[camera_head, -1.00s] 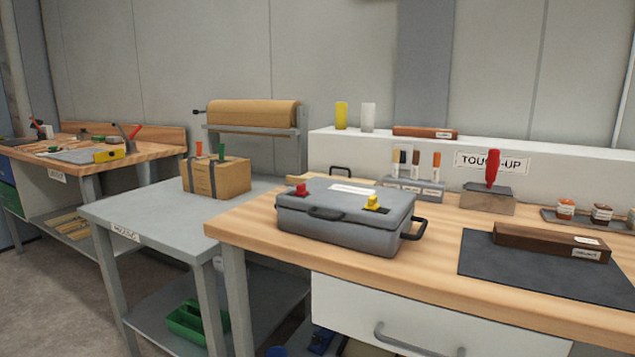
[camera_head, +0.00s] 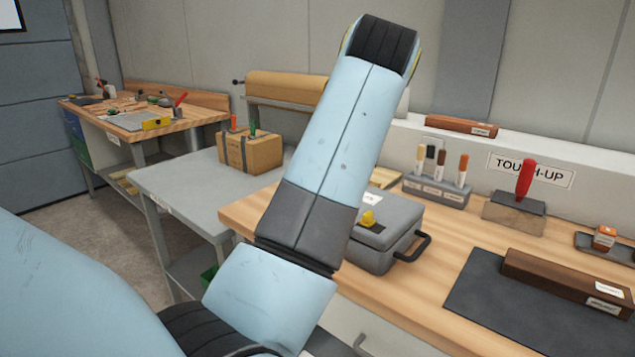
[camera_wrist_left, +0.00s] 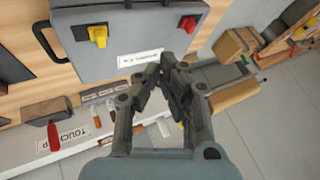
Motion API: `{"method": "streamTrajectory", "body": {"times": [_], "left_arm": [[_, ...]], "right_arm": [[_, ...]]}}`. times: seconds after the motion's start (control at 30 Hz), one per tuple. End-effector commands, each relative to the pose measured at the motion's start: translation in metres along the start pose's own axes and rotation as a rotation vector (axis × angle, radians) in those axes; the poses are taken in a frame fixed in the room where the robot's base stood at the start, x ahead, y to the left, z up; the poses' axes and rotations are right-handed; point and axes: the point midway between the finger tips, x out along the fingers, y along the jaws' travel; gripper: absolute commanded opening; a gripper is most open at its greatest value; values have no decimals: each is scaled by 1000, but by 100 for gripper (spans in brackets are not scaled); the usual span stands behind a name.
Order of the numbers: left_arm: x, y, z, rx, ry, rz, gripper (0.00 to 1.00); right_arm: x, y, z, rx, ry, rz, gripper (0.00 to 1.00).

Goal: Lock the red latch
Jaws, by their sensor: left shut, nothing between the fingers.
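The grey case (camera_head: 385,250) sits closed on the wooden workbench (camera_head: 430,290). It also shows at the top of the left wrist view (camera_wrist_left: 130,55). In that view its red latch (camera_wrist_left: 187,24) is near the top right and its yellow latch (camera_wrist_left: 98,36) is to the left. In the head view my arm hides the red latch, while the yellow latch (camera_head: 368,219) shows. My left gripper (camera_wrist_left: 166,66) is shut and empty, its tips appearing below the red latch and apart from it in the picture. The head view does not show this gripper. My right gripper is not in view.
A marker holder (camera_head: 437,189), a wooden block with a red tool (camera_head: 515,212) and a dark mat (camera_head: 480,300) are right of the case. A cardboard box (camera_head: 250,151) stands on the grey table (camera_head: 185,182) to the left. Bare bench lies between case and mat.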

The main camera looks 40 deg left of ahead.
Motion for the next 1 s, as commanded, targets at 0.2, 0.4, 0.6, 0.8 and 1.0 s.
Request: {"method": "streamTrajectory", "body": {"times": [0.2,0.4,0.6,0.8,1.0], "left_arm": [[0,0,-1,0,1,0,0],[6,0,-1,2,1,-1,0],[36,0,0,4,-2,-3,0],[81,0,1,3,-3,-2,0],[108,-16,-1,0,1,-4,0]], "right_arm": [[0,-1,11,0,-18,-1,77],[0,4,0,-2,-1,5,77],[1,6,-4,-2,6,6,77],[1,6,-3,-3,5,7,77],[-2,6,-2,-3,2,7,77]]}}
